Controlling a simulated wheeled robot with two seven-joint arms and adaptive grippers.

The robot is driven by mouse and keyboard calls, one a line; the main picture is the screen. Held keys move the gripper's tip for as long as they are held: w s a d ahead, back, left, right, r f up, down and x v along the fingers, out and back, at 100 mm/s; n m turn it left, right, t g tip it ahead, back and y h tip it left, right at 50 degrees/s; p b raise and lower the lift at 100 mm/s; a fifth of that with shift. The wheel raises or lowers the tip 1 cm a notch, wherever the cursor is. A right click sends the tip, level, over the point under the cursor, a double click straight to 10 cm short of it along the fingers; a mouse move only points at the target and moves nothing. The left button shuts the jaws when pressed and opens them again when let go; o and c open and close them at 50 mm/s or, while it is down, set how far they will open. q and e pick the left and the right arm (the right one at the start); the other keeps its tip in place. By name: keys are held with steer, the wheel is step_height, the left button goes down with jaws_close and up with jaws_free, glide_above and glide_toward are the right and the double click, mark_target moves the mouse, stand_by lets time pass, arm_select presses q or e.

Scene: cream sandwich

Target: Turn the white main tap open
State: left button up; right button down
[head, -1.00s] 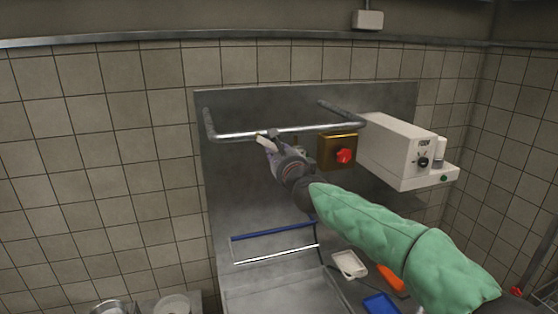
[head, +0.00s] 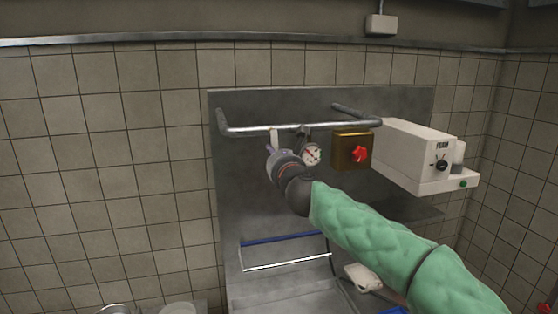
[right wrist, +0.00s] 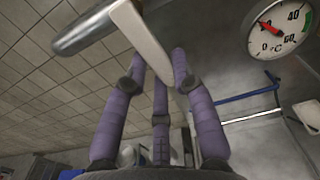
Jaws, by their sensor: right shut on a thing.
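The white main tap is a flat white lever at the metal pipe. A small part of it (head: 273,134) shows above my right gripper in the head view. In the right wrist view the lever (right wrist: 143,38) runs diagonally between my purple fingers, beside the rounded pipe end. My right gripper (head: 270,149) is just below the pipe, its fingers closed around the lever; they also show in the right wrist view (right wrist: 158,68). The lever's pivot is hard to make out. My left gripper is in neither view.
A round temperature gauge (head: 311,155) hangs close right of my right gripper. Further right are a brass box (head: 342,151) with a red knob (head: 360,154) and a white machine (head: 405,148). The metal pipe (head: 240,131) runs above. The tiled wall at left is clear.

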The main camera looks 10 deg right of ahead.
steer(key=shift+a+r+m, duration=0.15)
steer(key=shift+a+m, duration=0.05)
steer(key=shift+m, duration=0.5)
steer(key=c, duration=1)
jaws_free()
steer(key=shift+s+a, duration=0.1)
steer(key=shift+s, duration=0.05)
steer(key=s, duration=1.1)
steer(key=shift+s+d, duration=0.25)
steer(key=shift+s, duration=0.1)
steer(key=shift+b, duration=0.3)
